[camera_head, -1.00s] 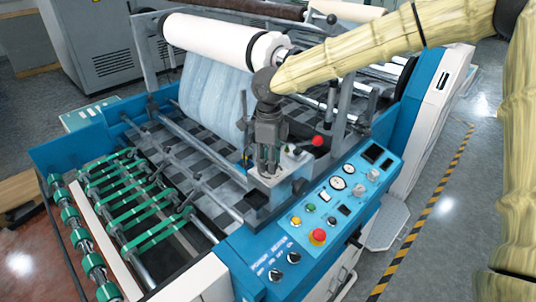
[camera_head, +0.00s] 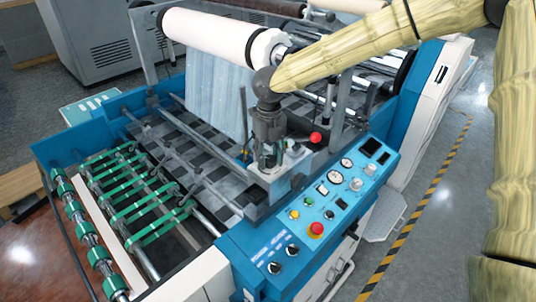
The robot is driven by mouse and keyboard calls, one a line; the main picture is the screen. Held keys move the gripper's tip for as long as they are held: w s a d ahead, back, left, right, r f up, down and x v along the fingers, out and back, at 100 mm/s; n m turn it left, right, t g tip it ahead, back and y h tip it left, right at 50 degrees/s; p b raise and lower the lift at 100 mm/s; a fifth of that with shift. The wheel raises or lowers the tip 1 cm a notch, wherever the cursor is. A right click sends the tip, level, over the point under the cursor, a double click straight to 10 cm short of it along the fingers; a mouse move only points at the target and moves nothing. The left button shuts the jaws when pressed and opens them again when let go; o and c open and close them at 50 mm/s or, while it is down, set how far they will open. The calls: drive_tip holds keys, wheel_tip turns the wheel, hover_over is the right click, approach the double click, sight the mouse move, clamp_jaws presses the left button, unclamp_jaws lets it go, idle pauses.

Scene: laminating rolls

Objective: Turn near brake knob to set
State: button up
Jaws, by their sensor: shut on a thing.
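My gripper (camera_head: 269,164) points down over a light-grey block (camera_head: 281,178) at the near end of the roll frame, behind the control panel. Its fingers are shut on the near brake knob, which is mostly hidden between them. The knob's exact angle and any set mark cannot be made out. My arm reaches in from the upper right.
A red ball-ended lever (camera_head: 316,137) stands just right of my gripper. The blue control panel (camera_head: 330,197) with gauges, buttons and a red emergency stop (camera_head: 316,229) lies in front. A white roll (camera_head: 215,36) with hanging film (camera_head: 217,100) is behind.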

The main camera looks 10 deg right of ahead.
sight(270, 158)
drive_tip(key=shift+s+d+f+m, duration=0.1)
drive_tip(key=shift+m, duration=2.1)
drive_tip(key=o, duration=1)
drive_tip(key=shift+r, duration=0.2)
drive_tip(key=shift+r, duration=0.3)
wheel_tip(270, 158, up, 11)
drive_tip(key=shift+r, duration=0.1)
